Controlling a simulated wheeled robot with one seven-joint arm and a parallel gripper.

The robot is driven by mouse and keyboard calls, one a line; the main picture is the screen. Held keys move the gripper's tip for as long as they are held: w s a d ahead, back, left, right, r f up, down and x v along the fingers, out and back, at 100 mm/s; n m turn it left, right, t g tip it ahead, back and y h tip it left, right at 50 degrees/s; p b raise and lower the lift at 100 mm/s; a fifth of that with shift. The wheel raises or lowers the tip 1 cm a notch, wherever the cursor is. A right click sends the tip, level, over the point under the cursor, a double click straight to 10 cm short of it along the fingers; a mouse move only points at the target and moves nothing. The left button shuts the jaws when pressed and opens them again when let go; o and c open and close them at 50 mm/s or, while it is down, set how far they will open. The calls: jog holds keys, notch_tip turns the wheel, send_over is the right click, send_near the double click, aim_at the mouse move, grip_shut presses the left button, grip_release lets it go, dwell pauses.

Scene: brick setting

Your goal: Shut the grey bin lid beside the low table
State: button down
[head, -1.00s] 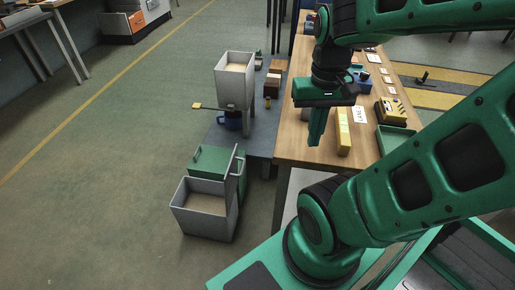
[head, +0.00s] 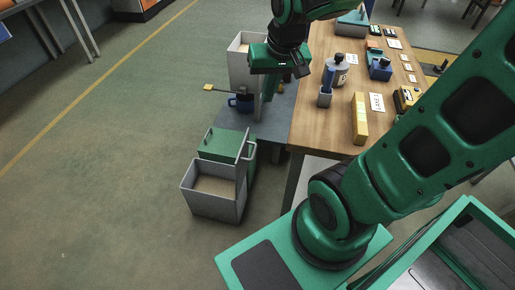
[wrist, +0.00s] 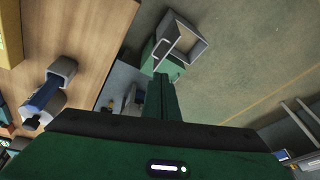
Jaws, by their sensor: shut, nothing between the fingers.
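The grey bin (head: 212,206) stands on the floor at the left of the low table (head: 262,132), open at the top. Its grey lid (head: 243,168) stands upright along the bin's right side. The bin also shows in the wrist view (wrist: 198,54), near the top middle. My gripper (head: 267,97) is shut and empty, pointing down, above and beyond the bin, over the low table in the picture. In the wrist view my shut fingers (wrist: 162,90) point toward the bin and are apart from it. My gripper hides part of the grey hopper-like container (head: 240,62).
A green box (head: 222,146) stands just behind the bin. A blue mug (head: 243,103) is on the low table. The wooden workbench (head: 312,135) at the right carries a yellow block (head: 360,118), a bottle (head: 340,70) and other items. The floor left of the bin is clear.

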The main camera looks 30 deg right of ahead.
jog(key=w+d+f+m+g+y, duration=0.1)
jog(key=w+d+f+m, duration=0.25)
jog(key=f+m, duration=0.55)
jog(key=w+d+f+m+g, duration=0.25)
jog(key=d+f+m, duration=0.3)
jog(key=m, duration=0.85)
jog(key=w+a+f, duration=0.2)
jog(key=f, duration=0.8)
jog(key=w+a+f, duration=0.2)
jog(key=f, duration=0.8)
jog(key=shift+w+a+f+t, duration=0.15)
jog(key=shift+a+f+t, duration=0.1)
jog(key=shift+f+t, duration=0.15)
jog(key=shift+r, duration=0.1)
